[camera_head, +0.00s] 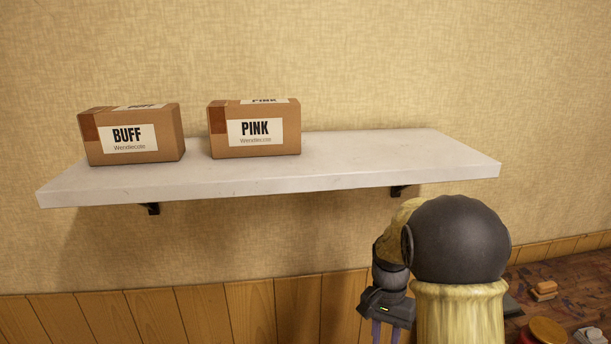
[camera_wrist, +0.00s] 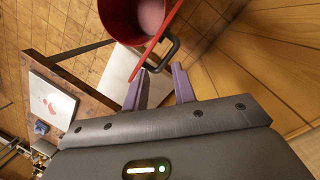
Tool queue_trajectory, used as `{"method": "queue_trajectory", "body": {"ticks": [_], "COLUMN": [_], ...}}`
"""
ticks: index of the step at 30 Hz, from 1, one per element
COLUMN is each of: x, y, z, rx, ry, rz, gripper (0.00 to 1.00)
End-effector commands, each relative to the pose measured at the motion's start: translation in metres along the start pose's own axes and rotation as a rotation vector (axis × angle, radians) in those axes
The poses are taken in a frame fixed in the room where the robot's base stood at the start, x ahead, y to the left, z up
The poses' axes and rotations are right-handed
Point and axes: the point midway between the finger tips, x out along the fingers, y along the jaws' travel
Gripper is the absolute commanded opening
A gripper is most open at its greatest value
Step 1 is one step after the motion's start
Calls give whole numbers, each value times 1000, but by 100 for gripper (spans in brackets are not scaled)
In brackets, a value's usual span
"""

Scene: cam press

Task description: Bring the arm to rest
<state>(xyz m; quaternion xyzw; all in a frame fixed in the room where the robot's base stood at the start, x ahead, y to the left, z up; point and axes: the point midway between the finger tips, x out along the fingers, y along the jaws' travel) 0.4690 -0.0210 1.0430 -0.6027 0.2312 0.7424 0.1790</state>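My gripper (camera_head: 386,334) hangs below the front right of the shelf in the head view, fingers pointing down and their tips cut off by the frame's lower edge. In the wrist view my gripper (camera_wrist: 161,69) has its two purple fingers apart, with nothing visibly held between them. My arm is bent, and its dark rounded joint stands at the lower right of the head view.
A white shelf (camera_head: 340,172) on the wall bears a BUFF box (camera_head: 170,140) and a PINK box (camera_head: 225,141). A red container (camera_wrist: 120,18) and a dark handle (camera_wrist: 166,52) show beyond the fingertips. A table (camera_wrist: 55,65) is at left.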

Motion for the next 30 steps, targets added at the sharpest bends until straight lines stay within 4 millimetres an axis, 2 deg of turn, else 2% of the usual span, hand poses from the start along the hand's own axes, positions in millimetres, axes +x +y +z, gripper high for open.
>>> {"method": "queue_trajectory", "body": {"ticks": [1,9,15,19,30], "x": [-2,0,7,9,9], "y": [6,31,47,51,51], "z": [12,72,108,114,113], "rx": [-53,-362,-544,-582,-582], "ry": [34,251,395,427,426], "rz": [-26,-122,-142,-143,-143], "gripper": [27,27,27,27,27]}}
